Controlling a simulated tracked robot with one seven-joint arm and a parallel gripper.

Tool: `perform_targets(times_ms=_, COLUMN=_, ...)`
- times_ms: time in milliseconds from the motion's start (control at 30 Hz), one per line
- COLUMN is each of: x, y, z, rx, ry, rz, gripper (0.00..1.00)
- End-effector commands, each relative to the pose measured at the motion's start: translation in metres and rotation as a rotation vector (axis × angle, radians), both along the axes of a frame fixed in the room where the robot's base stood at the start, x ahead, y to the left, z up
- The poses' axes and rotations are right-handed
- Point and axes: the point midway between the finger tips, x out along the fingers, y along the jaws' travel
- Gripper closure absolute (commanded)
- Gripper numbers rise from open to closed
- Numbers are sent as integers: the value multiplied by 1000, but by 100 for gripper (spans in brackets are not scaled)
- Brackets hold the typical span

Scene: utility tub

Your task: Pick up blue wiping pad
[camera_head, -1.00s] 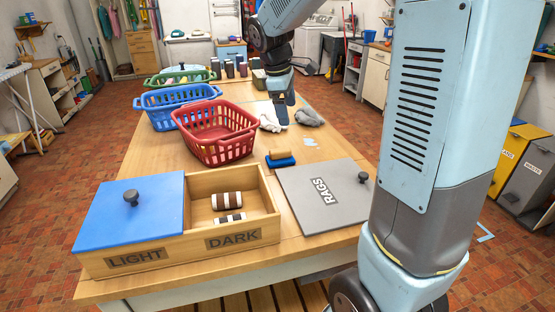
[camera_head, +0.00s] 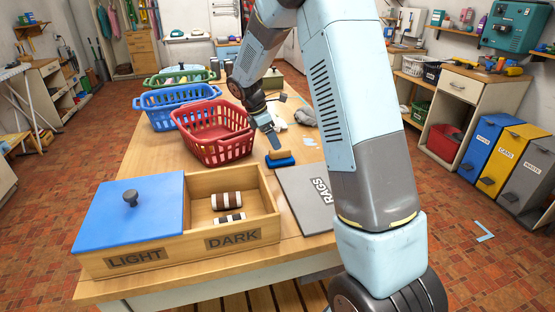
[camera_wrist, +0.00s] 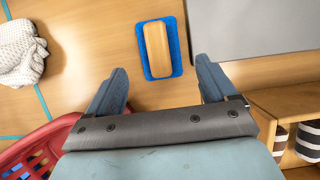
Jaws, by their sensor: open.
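The blue wiping pad (camera_head: 281,162) lies on the wooden table, with a tan wooden block-like handle on top. It also shows in the wrist view (camera_wrist: 176,66), ahead of the fingers and roughly between their lines. My gripper (camera_head: 274,141) is open and empty, above the table just behind and left of the pad in the head view. In the wrist view both fingers of my gripper (camera_wrist: 160,88) are spread apart, and the pad is not between them. Height above the pad is hard to tell.
A red basket (camera_head: 214,148) stands close left of my gripper. The grey RAGS lid (camera_head: 305,190) lies right of the pad. A wooden box (camera_head: 262,195) with striped rolls is in front. A whitish cloth (camera_wrist: 20,52) and a grey cloth (camera_head: 306,116) lie behind.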

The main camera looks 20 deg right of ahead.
Motion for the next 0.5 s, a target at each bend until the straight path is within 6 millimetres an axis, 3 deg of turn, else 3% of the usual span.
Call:
perform_targets(times_ms=200, x=0, y=-12, z=-29, rx=0, ry=1, rz=-2, gripper=15)
perform_targets(times_ms=500, x=0, y=-18, z=-42, rx=0, ry=1, rz=-1, gripper=15)
